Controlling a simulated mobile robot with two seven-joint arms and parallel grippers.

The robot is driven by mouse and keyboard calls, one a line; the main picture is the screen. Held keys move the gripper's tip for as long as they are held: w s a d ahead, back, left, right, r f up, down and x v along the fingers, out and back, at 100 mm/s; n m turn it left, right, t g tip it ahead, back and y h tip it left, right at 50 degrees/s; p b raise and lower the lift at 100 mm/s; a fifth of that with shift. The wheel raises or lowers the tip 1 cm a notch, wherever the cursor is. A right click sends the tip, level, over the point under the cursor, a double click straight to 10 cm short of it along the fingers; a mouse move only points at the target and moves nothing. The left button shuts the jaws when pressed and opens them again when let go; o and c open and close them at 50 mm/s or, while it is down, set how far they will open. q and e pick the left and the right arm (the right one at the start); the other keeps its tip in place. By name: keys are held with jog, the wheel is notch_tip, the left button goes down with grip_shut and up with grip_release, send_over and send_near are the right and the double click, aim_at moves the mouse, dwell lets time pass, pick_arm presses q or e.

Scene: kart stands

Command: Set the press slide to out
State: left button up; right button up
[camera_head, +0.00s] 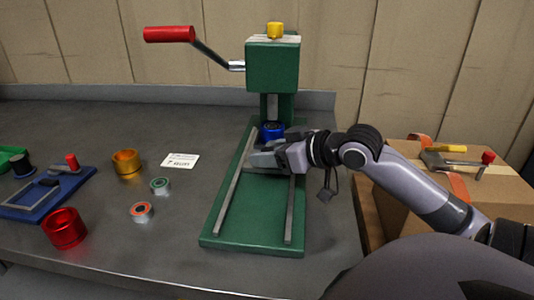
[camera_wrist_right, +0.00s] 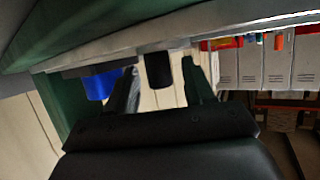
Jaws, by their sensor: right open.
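The green press (camera_head: 272,66) stands at the back of the bench, with a long green base and two grey rails (camera_head: 236,185) running toward me. The press slide, a grey plate (camera_head: 262,160), lies across the rails near the column end, partly hidden by my right gripper. A blue ring (camera_head: 271,130) is by the column below the press head. My right gripper (camera_head: 278,153) is at the slide's right part. In the right wrist view its fingers (camera_wrist_right: 162,84) are open, with a black knob (camera_wrist_right: 158,70) between them; I cannot tell whether they touch it. My left gripper is out of view.
The red-gripped lever (camera_head: 170,34) sticks out to the upper left. Left on the bench are a gold ring (camera_head: 126,162), a red cup (camera_head: 65,228), two small bearings (camera_head: 142,211), a white card (camera_head: 180,160) and a blue fixture (camera_head: 48,195). The near rails are clear.

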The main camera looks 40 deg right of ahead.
jog(key=shift+w+a+f, duration=0.1)
jog(key=shift+w+f, duration=0.05)
jog(key=shift+w, duration=0.25)
grip_shut()
jog(key=shift+s+a, duration=0.1)
